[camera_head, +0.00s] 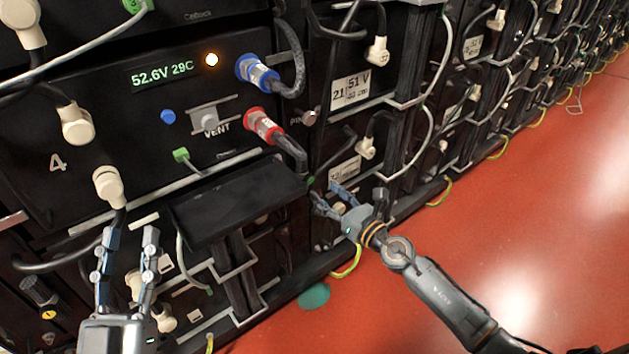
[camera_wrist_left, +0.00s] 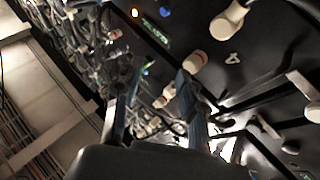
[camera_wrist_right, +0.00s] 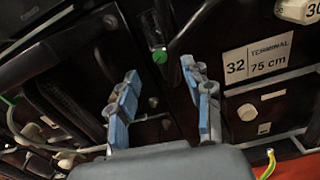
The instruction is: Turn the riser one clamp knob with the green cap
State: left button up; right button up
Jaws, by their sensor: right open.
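A small green-capped knob (camera_wrist_right: 160,55) shows in the right wrist view on a dark upright part, ahead of and between my right fingertips. A small green spot beside the right fingertips in the head view (camera_head: 311,181) appears to be the same cap. My right gripper (camera_head: 323,191) is open and empty, its fingers pointing at the rack; it also shows in the right wrist view (camera_wrist_right: 158,78). The cap looks apart from both fingers. My left gripper (camera_head: 131,232) is open and empty in front of the lower left rack; its fingers also show in the left wrist view (camera_wrist_left: 153,88).
Another green piece (camera_head: 181,155) sits on the panel under the vent. A black ledge (camera_head: 240,200) juts out left of my right gripper. Red (camera_head: 264,124) and blue (camera_head: 257,73) connectors with cables stand above. A "32" label (camera_wrist_right: 254,60) is right of the knob. Red floor (camera_head: 530,230) is open.

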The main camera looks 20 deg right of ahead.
aim_at(311, 180)
jog(key=x, duration=0.4)
jog(key=shift+w, duration=0.25)
pick_arm(q)
jog(key=shift+s+r+t+b, duration=0.15)
jog(key=shift+s+r+t, duration=0.2)
jog(key=shift+r, duration=0.15)
jog(key=shift+s+r+t+b, duration=0.15)
jog(key=shift+s+r+t, duration=0.1)
jog(key=shift+r+t, duration=0.15)
pick_arm(e)
jog(key=shift+w+a, duration=0.3)
jog(key=shift+w, duration=0.2)
grip_shut()
